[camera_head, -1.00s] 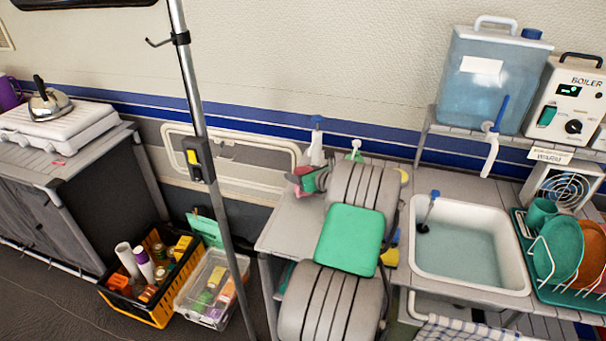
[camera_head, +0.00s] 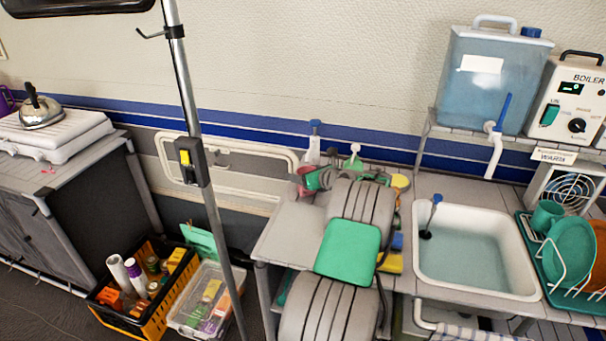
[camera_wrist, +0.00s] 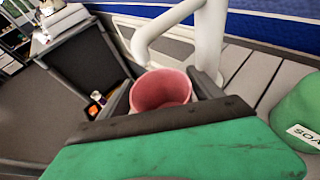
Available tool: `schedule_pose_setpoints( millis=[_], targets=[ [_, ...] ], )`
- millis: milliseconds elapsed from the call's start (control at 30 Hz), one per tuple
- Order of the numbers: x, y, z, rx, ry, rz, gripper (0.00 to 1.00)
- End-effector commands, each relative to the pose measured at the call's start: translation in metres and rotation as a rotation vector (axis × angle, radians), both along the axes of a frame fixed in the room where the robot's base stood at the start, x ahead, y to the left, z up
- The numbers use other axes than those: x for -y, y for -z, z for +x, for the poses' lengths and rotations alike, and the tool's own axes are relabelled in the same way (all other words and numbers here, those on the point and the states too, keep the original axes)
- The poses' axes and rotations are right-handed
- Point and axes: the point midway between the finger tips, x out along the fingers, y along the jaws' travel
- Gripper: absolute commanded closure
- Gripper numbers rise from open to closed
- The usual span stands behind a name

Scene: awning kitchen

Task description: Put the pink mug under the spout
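The pink mug (camera_wrist: 161,91) sits between the two dark fingers of my gripper (camera_wrist: 163,94) in the wrist view, its open mouth visible. The fingers press against its sides. In the head view the mug (camera_head: 303,180) shows as a small pink patch beside my gripper (camera_head: 320,179), partly hidden by it, over the left counter. The spout (camera_head: 494,150) is a white tap with a blue lever on the blue water tank (camera_head: 488,85), to the right above the counter. My gripper and the mug are well to the left of it.
The sink (camera_head: 475,255) lies right of my arm, with a dish rack (camera_head: 572,265) beside it. Bottles (camera_head: 314,146) stand behind my gripper. In the wrist view a white curved pipe-like thing (camera_wrist: 210,35) and a green labelled thing (camera_wrist: 300,112) are close by. Counter under the spout looks clear.

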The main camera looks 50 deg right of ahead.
Motion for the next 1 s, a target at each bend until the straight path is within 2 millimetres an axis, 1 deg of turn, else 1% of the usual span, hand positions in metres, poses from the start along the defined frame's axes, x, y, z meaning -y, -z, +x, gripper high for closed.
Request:
schedule_pose_setpoints(
  millis=[33,100,300,400,467,567,700,800,900,1000],
  targets=[
    [0.0,0.0,0.0,0.0,0.0,0.0,0.2],
    [0.0,0.0,0.0,0.0,-0.001,-0.001,0.15],
    [-0.001,0.0,0.001,0.0,-0.001,-0.001,0.15],
    [-0.001,-0.005,0.001,0.002,-0.002,-0.002,0.15],
    [-0.001,-0.008,-0.007,0.0,0.001,-0.003,0.15],
    [-0.006,-0.015,-0.025,0.001,0.002,-0.003,0.15],
    [-0.015,-0.029,-0.06,0.0,0.004,-0.002,0.15],
    [-0.02,-0.039,-0.081,0.0,0.003,-0.003,0.15],
    [-0.025,-0.045,-0.097,0.0,0.001,-0.002,0.15],
    [-0.028,-0.049,-0.104,0.001,-0.001,-0.001,0.15]
  ],
)
